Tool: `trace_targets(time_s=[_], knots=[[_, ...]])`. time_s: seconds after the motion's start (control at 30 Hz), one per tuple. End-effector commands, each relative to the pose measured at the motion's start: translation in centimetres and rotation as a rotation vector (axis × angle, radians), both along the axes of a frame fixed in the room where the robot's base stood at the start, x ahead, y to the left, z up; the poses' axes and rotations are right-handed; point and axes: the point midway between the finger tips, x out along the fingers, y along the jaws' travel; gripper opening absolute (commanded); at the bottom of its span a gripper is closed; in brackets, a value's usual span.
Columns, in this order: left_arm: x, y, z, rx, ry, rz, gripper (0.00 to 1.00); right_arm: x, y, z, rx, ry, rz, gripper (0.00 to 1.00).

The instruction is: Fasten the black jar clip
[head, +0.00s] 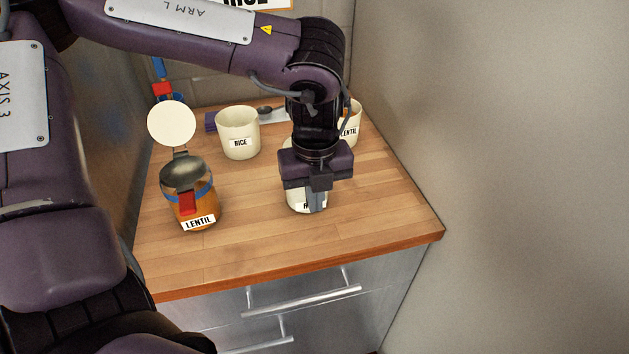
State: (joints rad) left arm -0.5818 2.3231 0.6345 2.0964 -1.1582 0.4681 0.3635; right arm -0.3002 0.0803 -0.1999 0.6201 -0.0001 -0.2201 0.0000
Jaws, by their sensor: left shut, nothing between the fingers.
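My left gripper (317,203) is shut and empty, pointing down over the right half of the counter. It is in front of a pale jar (296,198) and covers most of it, including its top and most of its label. I cannot tell whether the fingers touch this jar, and no black clip can be made out on it. A glass jar labelled LENTIL (183,217) stands at the left with a blue band and a red clip (187,203). Its round cream lid (172,123) is raised. My right gripper is not in view.
A cream RICE canister (238,134) stands behind, near a dark purple item (210,121) and a spoon (266,110). Another LENTIL canister (349,128) is partly behind my arm. The wooden counter (385,215) is clear at right, above steel drawers (310,305). Walls border it.

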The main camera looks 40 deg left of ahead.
Motion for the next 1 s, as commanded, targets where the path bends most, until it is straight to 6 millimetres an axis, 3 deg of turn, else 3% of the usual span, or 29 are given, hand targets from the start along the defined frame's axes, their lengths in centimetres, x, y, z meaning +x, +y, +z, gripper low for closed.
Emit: trace_targets(time_s=[1.0], knots=[[0.3,0.8,-1.3,0.002,0.014,0.002,0.0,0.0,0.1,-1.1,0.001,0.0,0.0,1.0]])
